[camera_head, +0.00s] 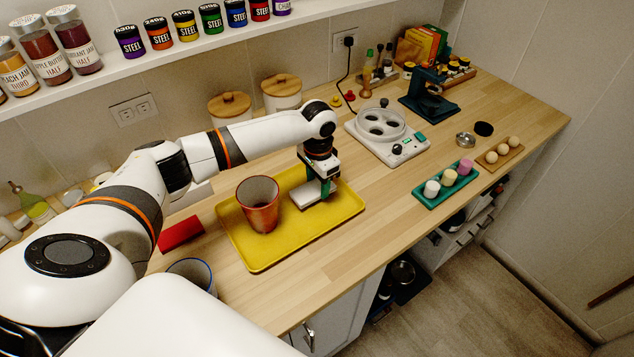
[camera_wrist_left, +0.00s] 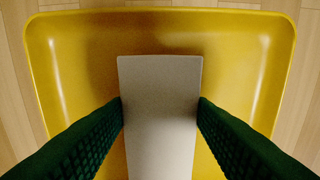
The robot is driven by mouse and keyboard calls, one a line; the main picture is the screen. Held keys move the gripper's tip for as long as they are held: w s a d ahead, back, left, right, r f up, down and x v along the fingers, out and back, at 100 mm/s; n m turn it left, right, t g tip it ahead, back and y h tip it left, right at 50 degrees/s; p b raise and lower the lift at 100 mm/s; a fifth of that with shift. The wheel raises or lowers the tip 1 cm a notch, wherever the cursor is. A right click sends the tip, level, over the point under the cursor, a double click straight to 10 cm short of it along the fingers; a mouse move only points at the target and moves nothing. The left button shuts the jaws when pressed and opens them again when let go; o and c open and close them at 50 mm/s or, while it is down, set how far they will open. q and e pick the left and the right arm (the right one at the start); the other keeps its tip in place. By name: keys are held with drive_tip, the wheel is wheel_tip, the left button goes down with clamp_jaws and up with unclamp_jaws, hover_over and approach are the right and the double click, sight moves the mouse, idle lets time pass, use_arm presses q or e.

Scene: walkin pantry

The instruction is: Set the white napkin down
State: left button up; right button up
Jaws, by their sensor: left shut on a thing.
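The white napkin (camera_wrist_left: 160,120) is a flat pale rectangle between the green fingers of my left gripper (camera_wrist_left: 160,104) in the left wrist view. In the head view my left gripper (camera_head: 318,187) points down at the right part of the yellow tray (camera_head: 262,257), shut on the napkin (camera_head: 304,196). The napkin is over the tray's floor, low down; I cannot tell whether it touches. The tray also shows in the left wrist view (camera_wrist_left: 85,50). My right gripper is not in view.
A reddish metal cup (camera_head: 259,210) stands on the tray left of my gripper. A red block (camera_head: 180,234) and a blue-rimmed cup (camera_head: 190,272) are left of the tray. A white appliance (camera_head: 390,138) and a teal holder (camera_head: 447,186) stand to the right. Bare counter lies between.

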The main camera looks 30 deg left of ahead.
sight(318, 186)
use_arm(q)
drive_tip(key=shift+f, duration=0.75)
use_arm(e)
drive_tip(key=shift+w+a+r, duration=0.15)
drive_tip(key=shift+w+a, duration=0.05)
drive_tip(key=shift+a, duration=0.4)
use_arm(q)
drive_tip(key=o, duration=0.9)
drive_tip(key=shift+f, duration=0.1)
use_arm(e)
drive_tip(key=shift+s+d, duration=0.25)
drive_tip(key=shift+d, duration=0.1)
use_arm(q)
drive_tip(key=shift+r, duration=0.3)
wheel_tip(318, 186, up, 12)
drive_tip(key=shift+f+b, duration=0.1)
drive_tip(key=shift+b, duration=1.1)
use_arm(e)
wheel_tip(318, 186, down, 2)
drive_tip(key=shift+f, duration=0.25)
